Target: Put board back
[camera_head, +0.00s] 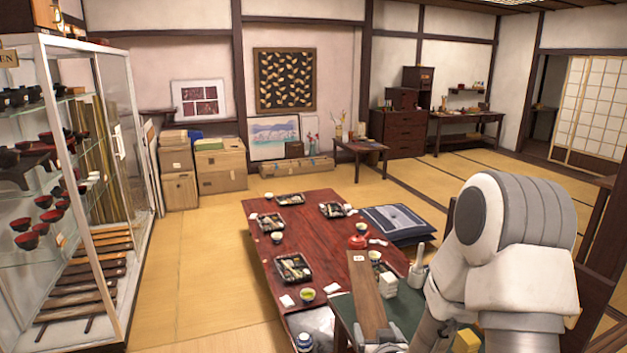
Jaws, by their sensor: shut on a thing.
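A long brown wooden board (368,300) with a small pale label at its far end shows at the lower middle. It slants over the near end of the red table and the dark green-topped stand. My gripper (384,347) is at the bottom edge of the picture, at the near end of this board, and is shut on it. The fingertips are mostly cut off by the frame. I cannot tell whether the board touches the surface under it. A glass display cabinet (128,150) at the left holds several brown boards (90,265) on its lowest level.
A low red table (290,225) with several lunch trays and cups fills the middle. The green-topped stand (405,310) carries a white block (388,285) and a white holder (416,274) close to the board. Tatami floor (190,275) between cabinet and table is clear.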

